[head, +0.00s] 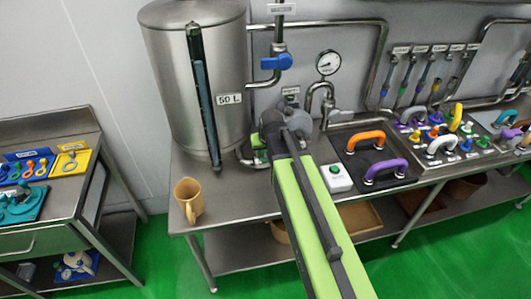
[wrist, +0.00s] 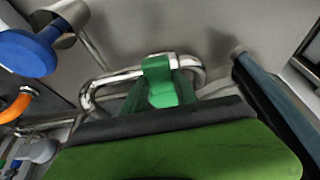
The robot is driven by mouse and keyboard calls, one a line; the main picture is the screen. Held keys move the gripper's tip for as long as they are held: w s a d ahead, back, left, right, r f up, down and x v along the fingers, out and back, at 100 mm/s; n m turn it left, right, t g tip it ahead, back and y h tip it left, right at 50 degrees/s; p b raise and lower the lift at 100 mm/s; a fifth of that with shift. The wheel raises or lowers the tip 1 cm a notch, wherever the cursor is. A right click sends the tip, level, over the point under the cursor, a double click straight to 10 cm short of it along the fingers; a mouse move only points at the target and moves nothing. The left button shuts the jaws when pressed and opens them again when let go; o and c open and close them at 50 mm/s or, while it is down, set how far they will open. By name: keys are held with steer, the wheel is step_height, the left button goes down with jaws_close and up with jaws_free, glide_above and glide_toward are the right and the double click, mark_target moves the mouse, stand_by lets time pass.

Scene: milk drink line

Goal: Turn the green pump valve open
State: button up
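The green pump valve (head: 255,142) shows in the head view as a small green patch at the foot of the steel tank, mostly hidden behind my gripper (head: 278,135). In the wrist view the green valve (wrist: 160,82) is near the middle, in front of a bent steel pipe. A dark edge and a green slab of my own arm cover the bottom of the wrist view, just below the valve. My fingertips are not clearly visible, so I cannot tell whether they touch the valve or are open.
The tank (head: 190,85) with its dark level tube (head: 203,100) stands left of the valve. A blue-handled valve (head: 276,62) is on the pipe above. A tan jug (head: 188,198) stands at the table's left front. A green-button box (head: 336,178) and orange handle (head: 366,139) are to the right.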

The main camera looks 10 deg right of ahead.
jaws_close()
steer(key=shift+a, duration=0.1)
stand_by(0.9)
